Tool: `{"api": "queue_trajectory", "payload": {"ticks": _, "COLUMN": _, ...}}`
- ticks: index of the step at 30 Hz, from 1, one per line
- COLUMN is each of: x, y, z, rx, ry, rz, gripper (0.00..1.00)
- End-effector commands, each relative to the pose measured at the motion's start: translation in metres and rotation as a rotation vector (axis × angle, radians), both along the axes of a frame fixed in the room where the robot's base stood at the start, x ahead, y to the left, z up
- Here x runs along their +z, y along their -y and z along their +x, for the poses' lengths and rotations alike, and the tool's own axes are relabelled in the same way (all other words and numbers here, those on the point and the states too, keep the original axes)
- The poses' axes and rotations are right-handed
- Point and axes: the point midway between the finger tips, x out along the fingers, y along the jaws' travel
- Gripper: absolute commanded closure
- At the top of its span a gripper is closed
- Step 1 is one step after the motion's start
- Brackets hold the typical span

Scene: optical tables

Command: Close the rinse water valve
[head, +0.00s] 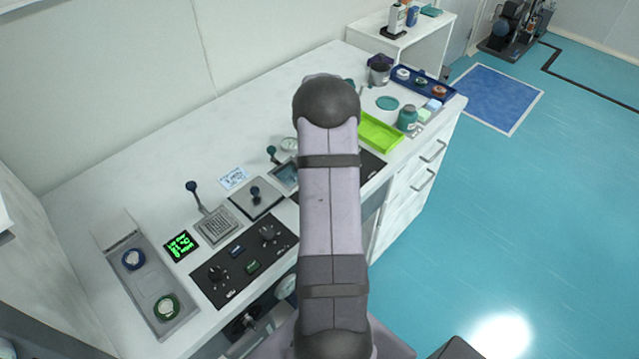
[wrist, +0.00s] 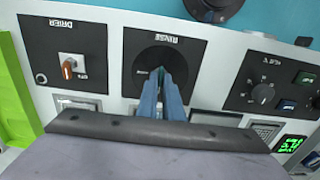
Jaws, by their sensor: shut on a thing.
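In the wrist view my gripper (wrist: 161,74) reaches the middle of this dial. Its two blue fingers are close together and shut on the rinse water valve handle, which they mostly hide. Only a little of the handle shows between the fingertips, so its angle is hard to tell. In the head view my arm hides the gripper and the rinse panel.
In the wrist view a drier panel (wrist: 66,50) with an orange-brown knob (wrist: 70,66) lies left, and a black panel with dials (wrist: 272,88) lies right. A green tray (head: 380,132) and teal jar (head: 407,117) stand on the counter.

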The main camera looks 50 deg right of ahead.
Motion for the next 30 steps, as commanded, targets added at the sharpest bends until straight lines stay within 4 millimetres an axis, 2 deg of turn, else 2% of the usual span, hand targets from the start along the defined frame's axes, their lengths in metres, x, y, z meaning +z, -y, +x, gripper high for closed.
{"api": "queue_trajectory", "payload": {"ticks": 12, "x": 0.002, "y": 0.001, "z": 0.002, "rx": 0.011, "ry": 0.005, "rz": -0.005, "gripper": 1.00}}
{"api": "queue_trajectory", "payload": {"ticks": 13, "x": 0.002, "y": 0.001, "z": 0.002, "rx": 0.011, "ry": 0.005, "rz": -0.005, "gripper": 0.86}}
{"api": "queue_trajectory", "payload": {"ticks": 15, "x": 0.002, "y": 0.001, "z": 0.002, "rx": 0.010, "ry": 0.004, "rz": -0.004, "gripper": 0.75}}
{"api": "queue_trajectory", "payload": {"ticks": 25, "x": 0.002, "y": 0.001, "z": 0.001, "rx": 0.008, "ry": 0.002, "rz": -0.002, "gripper": 0.75}}
{"api": "queue_trajectory", "payload": {"ticks": 30, "x": 0.014, "y": 0.001, "z": 0.002, "rx": 0.008, "ry": 0.005, "rz": -0.004, "gripper": 0.75}}
